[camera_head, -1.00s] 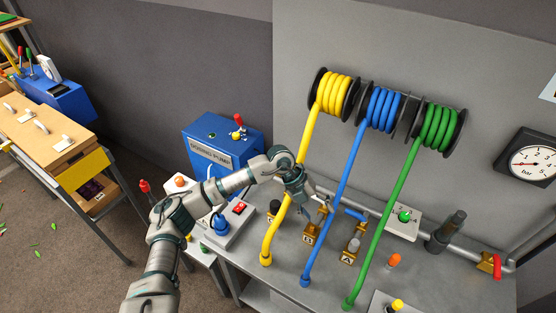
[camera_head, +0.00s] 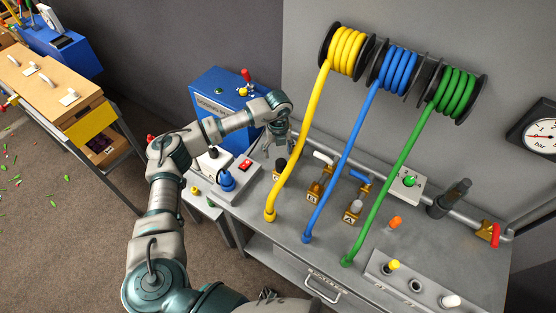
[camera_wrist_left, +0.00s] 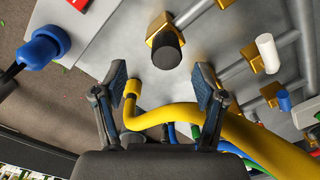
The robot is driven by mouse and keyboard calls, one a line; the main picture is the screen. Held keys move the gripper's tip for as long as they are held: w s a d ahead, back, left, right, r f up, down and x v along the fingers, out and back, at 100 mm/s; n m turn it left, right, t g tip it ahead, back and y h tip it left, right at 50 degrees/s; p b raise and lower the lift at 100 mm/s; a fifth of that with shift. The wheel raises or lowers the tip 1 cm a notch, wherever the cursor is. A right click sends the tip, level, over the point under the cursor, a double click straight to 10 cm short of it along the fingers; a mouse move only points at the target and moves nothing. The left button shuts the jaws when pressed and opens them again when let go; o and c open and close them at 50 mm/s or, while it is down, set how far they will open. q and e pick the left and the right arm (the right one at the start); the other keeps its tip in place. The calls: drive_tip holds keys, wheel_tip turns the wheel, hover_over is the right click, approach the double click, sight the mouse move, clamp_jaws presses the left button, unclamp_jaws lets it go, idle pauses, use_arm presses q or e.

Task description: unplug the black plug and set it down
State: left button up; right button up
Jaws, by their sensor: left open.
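The black plug (camera_head: 281,164) sits in a brass fitting on the grey bench, left of two other brass fittings. In the left wrist view the black plug (camera_wrist_left: 167,50) shows its round dark end, with the brass fitting (camera_wrist_left: 163,26) behind it. My left gripper (camera_head: 278,147) is above and close to the plug in the head view. In the left wrist view my left gripper (camera_wrist_left: 162,76) is open and empty, with the plug ahead of and between its spread fingertips. I cannot tell whether they touch. My right gripper is not in view.
Yellow (camera_head: 306,128), blue (camera_head: 344,159) and green (camera_head: 387,183) hoses run down to the bench; the yellow one passes close by my left gripper. A blue plug (camera_head: 227,180) stands on the left.

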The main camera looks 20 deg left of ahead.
sight(281, 162)
use_arm(q)
drive_tip(key=f, duration=0.2)
drive_tip(key=d+f, duration=0.1)
drive_tip(key=f, duration=0.1)
drive_tip(key=d+f, duration=0.1)
drive_tip(key=f, duration=0.1)
drive_tip(key=shift+f+p, duration=0.25)
drive_tip(key=shift+p, duration=0.05)
drive_tip(key=shift+a+f, duration=0.1)
drive_tip(key=shift+a, duration=0.1)
drive_tip(key=shift+a+f, duration=0.1)
drive_tip(key=shift+a, duration=0.45)
drive_tip(key=c, duration=1.1)
drive_tip(key=shift+d, duration=0.35)
drive_tip(key=shift+c, duration=0.8)
drive_tip(key=o, duration=0.5)
drive_tip(key=shift+d, duration=0.15)
drive_tip(key=shift+c, duration=0.2)
clamp_jaws()
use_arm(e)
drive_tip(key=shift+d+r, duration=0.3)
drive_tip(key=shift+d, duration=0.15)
use_arm(q)
drive_tip(key=shift+s+r, duration=0.1)
drive_tip(key=shift+r, duration=0.1)
